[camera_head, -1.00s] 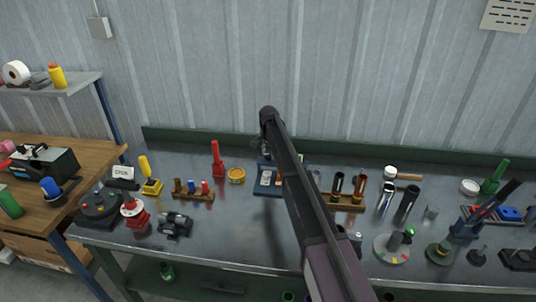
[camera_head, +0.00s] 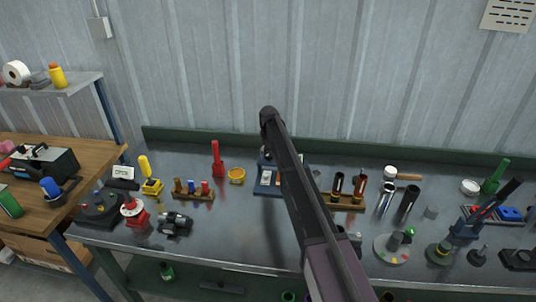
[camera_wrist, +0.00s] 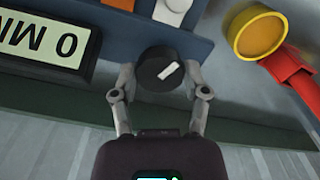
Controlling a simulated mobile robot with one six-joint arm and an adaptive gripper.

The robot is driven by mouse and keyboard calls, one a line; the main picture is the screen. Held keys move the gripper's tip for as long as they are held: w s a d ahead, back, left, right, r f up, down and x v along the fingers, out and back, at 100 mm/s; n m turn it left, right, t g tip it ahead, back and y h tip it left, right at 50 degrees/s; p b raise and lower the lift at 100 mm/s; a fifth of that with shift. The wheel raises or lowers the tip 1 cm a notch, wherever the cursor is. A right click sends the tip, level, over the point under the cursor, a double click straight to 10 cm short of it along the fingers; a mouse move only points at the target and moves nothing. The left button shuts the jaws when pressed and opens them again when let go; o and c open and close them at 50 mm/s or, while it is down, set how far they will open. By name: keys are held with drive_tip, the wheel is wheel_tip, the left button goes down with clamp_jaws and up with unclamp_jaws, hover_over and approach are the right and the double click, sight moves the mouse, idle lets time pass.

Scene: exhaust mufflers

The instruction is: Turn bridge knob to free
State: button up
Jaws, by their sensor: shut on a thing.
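The bridge knob (camera_wrist: 158,72) is a round black knob with a white pointer mark, at the edge of a dark blue panel (camera_wrist: 120,20) in the wrist view. The mark lies at a slant. My gripper (camera_wrist: 160,74) has one finger on each side of the knob and is shut on it. In the head view the blue panel (camera_head: 266,189) shows near the back of the bench, partly behind my arm. There the knob and my fingertips are not clearly seen.
A yellow dish (camera_head: 237,175) and a red-handled tool (camera_head: 217,160) stand left of the panel. A wooden rack with tubes (camera_head: 345,200) is to the right. A framed sign (camera_wrist: 45,38) sits beside the knob. Bare metal bench (camera_head: 240,230) lies in front.

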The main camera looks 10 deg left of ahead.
drive_tip(key=n, duration=0.4)
drive_tip(key=shift+n, duration=0.3)
idle(0.4)
drive_tip(key=o, duration=1.1)
drive_tip(key=shift+o, duration=0.2)
